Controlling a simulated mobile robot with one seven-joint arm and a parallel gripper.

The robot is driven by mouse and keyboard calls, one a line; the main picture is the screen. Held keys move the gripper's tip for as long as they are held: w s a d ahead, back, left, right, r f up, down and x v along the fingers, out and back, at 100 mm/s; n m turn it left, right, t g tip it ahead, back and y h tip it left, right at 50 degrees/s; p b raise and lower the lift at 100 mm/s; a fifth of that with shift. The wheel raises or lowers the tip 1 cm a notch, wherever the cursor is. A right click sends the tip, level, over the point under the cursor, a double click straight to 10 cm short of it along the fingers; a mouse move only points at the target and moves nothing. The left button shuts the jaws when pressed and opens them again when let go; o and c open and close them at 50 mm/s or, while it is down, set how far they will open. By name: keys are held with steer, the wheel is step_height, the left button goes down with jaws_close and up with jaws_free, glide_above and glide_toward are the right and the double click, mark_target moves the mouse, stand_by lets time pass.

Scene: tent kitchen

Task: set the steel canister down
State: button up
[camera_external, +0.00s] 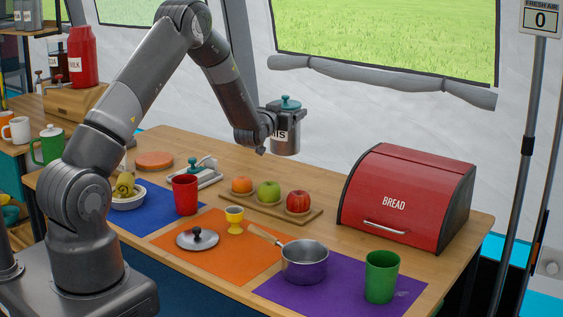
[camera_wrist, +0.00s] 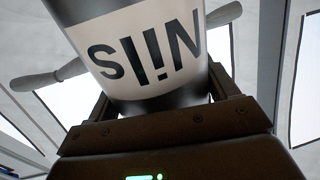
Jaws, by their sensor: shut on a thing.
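The steel canister (camera_external: 285,134) has a teal lid and a pale label with dark letters. My gripper (camera_external: 271,125) is shut on it and holds it upright in the air above the back of the wooden table (camera_external: 330,168). In the wrist view the canister (camera_wrist: 140,50) fills the upper middle, its label close to the camera, between the fingers of my gripper (camera_wrist: 160,108). The canister's base is clear of the table in the external view. The far side of the canister is hidden.
A board (camera_external: 262,212) with an orange, a green apple and a red apple lies below the canister. A red bread bin (camera_external: 405,195) stands to the right. A red cup (camera_external: 185,195), yellow egg cup (camera_external: 235,220), saucepan (camera_external: 304,265) and green cup (camera_external: 381,277) stand in front. Bare table shows behind the board.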

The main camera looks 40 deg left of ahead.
mark_target(299, 149)
steer(key=s+d+m+h, duration=0.25)
steer(key=d+h, duration=0.25)
steer(key=d, duration=0.9)
steer(key=shift+m+h, duration=0.5)
steer(key=shift+m, duration=0.15)
steer(key=shift+w+a+f, duration=0.95)
steer(key=shift+a+f, duration=0.6)
steer(key=shift+f, duration=0.25)
steer(key=shift+w+a+f, duration=1)
steer(key=shift+a+f, duration=0.55)
steer(key=shift+f, duration=0.2)
steer(key=shift+w+a+f, duration=0.95)
steer(key=shift+a+f, duration=0.6)
steer(key=shift+f, duration=0.35)
steer(key=o, duration=2)
steer(key=shift+f, duration=0.1)
steer(key=shift+c, duration=0.2)
